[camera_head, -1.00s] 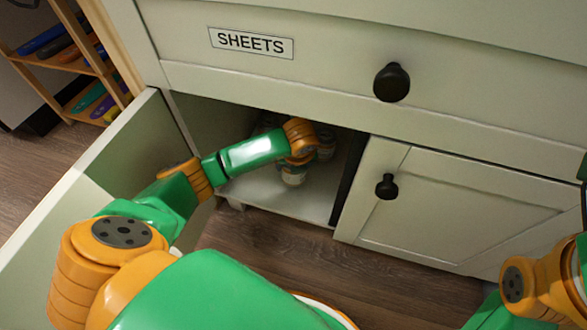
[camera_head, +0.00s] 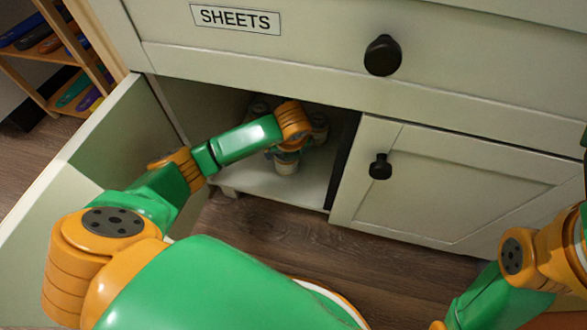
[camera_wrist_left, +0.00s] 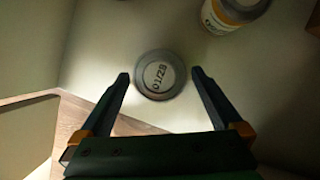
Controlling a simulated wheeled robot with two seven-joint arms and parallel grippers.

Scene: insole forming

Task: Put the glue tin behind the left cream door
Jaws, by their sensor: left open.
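The left cream door (camera_head: 112,150) stands swung open at the left, and my left arm reaches into the compartment (camera_head: 262,190) behind it. My right gripper is out of view.
Another tin (camera_wrist_left: 236,12) with a yellow and white label stands at the upper right of the wrist view. The right cream door (camera_head: 450,185) is shut. A drawer marked "SHEETS" (camera_head: 235,18) is above. A wooden rack (camera_head: 60,60) stands at far left.

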